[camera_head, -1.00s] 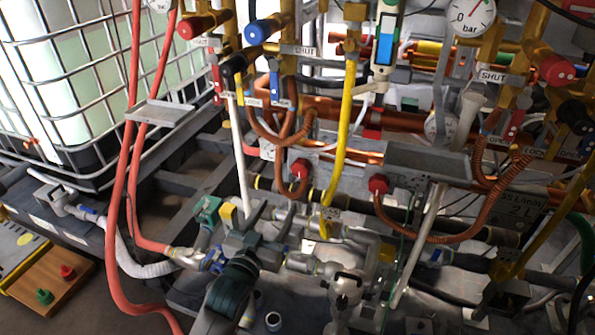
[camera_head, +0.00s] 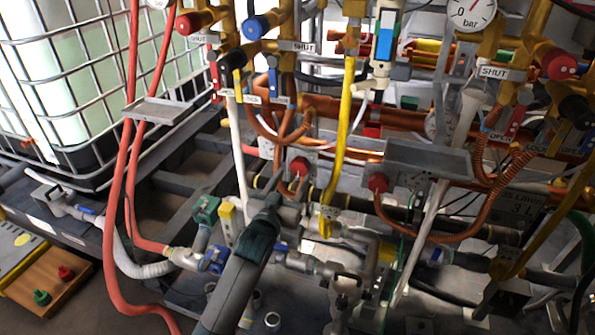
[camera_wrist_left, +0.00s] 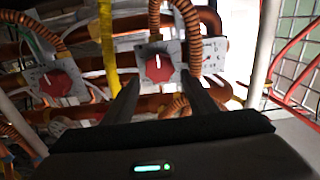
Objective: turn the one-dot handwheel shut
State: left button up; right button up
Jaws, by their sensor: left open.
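Two red handwheels sit low on the pipework. The nearer-left one (camera_head: 300,167) has a grey plate behind it, and the other (camera_head: 378,182) is to its right. In the left wrist view the first red handwheel (camera_wrist_left: 159,68) faces me between the fingers, with a white mark on its face. The second (camera_wrist_left: 62,82) is at the left. I cannot make out dots on either. My left gripper (camera_head: 287,178) is open, its fingertips just short of the first handwheel; its two fingers also show in the left wrist view (camera_wrist_left: 162,98). My right gripper is out of view.
A yellow hose (camera_head: 344,130) hangs just right of the first handwheel. Orange corrugated hoses (camera_head: 440,236) loop around both. More coloured handwheels, such as a blue one (camera_head: 254,28), sit higher. Red hoses (camera_head: 118,190) and a caged tank (camera_head: 75,85) stand to the left.

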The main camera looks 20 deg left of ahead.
aim_at(299, 168)
pick_arm(q)
jog(key=shift+w+d, duration=0.1)
jog(key=shift+w, duration=2.5)
jog(key=c, duration=0.8)
